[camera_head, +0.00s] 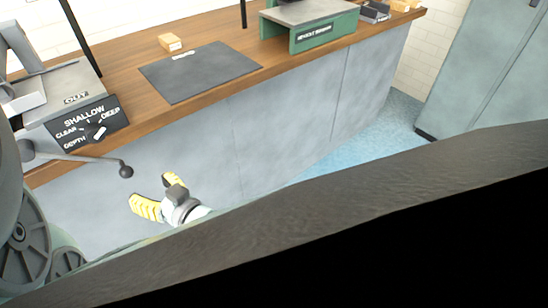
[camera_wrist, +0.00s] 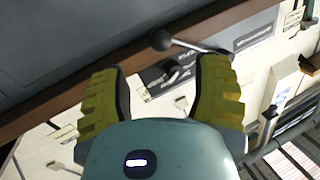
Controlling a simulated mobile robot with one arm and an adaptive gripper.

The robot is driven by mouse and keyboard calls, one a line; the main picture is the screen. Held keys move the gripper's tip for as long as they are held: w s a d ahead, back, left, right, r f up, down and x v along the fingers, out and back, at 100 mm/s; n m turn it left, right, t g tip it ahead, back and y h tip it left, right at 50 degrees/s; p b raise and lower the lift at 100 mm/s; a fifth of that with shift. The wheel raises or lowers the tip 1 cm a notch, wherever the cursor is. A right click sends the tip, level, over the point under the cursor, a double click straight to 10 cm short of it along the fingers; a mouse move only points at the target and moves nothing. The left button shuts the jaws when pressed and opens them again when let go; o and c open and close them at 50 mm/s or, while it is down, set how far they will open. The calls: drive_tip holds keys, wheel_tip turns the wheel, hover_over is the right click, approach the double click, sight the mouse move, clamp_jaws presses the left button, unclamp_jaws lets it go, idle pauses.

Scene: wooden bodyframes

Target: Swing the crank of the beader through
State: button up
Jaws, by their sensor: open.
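The beader (camera_head: 62,92) stands at the left end of the bench in the head view. It is a grey machine with a black depth plate (camera_head: 88,124) and dial. Its crank (camera_head: 75,155) is a grey rod reaching right past the bench front and ending in a dark ball knob (camera_head: 126,171). My gripper (camera_head: 153,192) has yellow ribbed fingers, spread apart and empty, to the lower right of the knob. In the wrist view the knob (camera_wrist: 160,40) and rod (camera_wrist: 200,49) show beyond the open fingers (camera_wrist: 164,70); the knob appears apart from them.
A dark mat (camera_head: 200,72) and a small cardboard-coloured block (camera_head: 170,42) lie on the wooden bench top (camera_head: 125,65). A green-framed stand (camera_head: 310,30) is farther right. The grey bench front (camera_head: 290,110) is close behind my gripper. Blue floor (camera_head: 370,140) is clear at right.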

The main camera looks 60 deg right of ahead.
sight(122, 169)
drive_tip(key=w, duration=1.1)
drive_tip(key=shift+w+a+b, duration=0.25)
drive_tip(key=shift+a+b, duration=0.05)
drive_tip(key=shift+b, duration=0.05)
drive_tip(key=shift+c, duration=0.3)
drive_tip(key=shift+r, duration=0.1)
clamp_jaws()
